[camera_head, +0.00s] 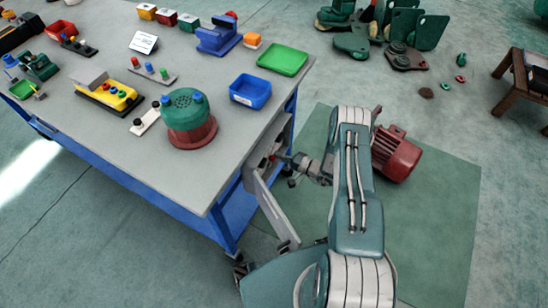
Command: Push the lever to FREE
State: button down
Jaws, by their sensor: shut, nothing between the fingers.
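My gripper (284,158) is at the right side of the workbench, low beside its opening, with its fingers pointing left. It is small here; it is shut and holds nothing. A small red part (264,163) shows in the opening just left of the fingertips. I cannot tell whether it is the lever, or whether the fingers touch it. No FREE marking can be read. A long pale grey panel (272,208) slants down from the bench side below the gripper.
The grey workbench (190,85) on a blue frame bears a green and red round housing (187,118), a yellow control box (110,95), a blue tray (250,91) and a green tray (283,59). A red motor (396,153) is behind my arm, over a green floor mat (435,220).

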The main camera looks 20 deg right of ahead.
jog(key=shift+s+a+r+n, duration=0.25)
jog(key=shift+n, duration=0.65)
jog(key=n, duration=0.1)
jog(key=s+n, duration=0.1)
jog(key=shift+r+n, duration=0.25)
jog(key=shift+n, duration=0.15)
jog(key=shift+s+a+n, duration=0.1)
jog(key=shift+a+n, duration=0.05)
jog(key=shift+n, duration=0.25)
jog(key=shift+s+a+n+h, duration=0.3)
jog(key=shift+s+a+n, duration=0.7)
jog(key=shift+a+n, duration=0.2)
jog(key=shift+s+a+f, duration=0.2)
jog(key=shift+a, duration=0.1)
jog(key=shift+d, duration=0.1)
